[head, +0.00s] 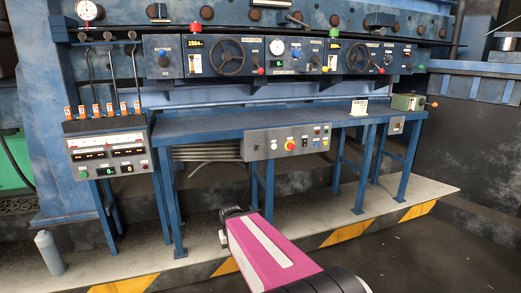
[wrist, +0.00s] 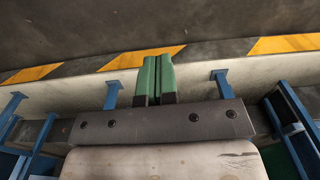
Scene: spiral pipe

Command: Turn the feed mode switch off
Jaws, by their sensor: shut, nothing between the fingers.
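A grey control panel (head: 262,146) on the front of the blue bench carries small dark knobs, a red button with a yellow surround (head: 290,145) and other small buttons. Several more small switches sit on the upper panels. Labels are too small to read, so I cannot tell which one is the feed mode switch. In the wrist view my gripper (wrist: 153,58) has its two green fingers side by side, shut and empty, with the striped platform edge and dark floor beyond them. In the head view my magenta arm reaches up from the bottom middle, below and in front of the bench panel.
The blue bench (head: 225,124) stands on blue legs on a pale platform (head: 300,228) with a yellow-striped edge. A lever console (head: 108,150) is at left, a grey bottle (head: 50,252) below it. Handwheels (head: 228,56) line the upper panels. Floor at right is clear.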

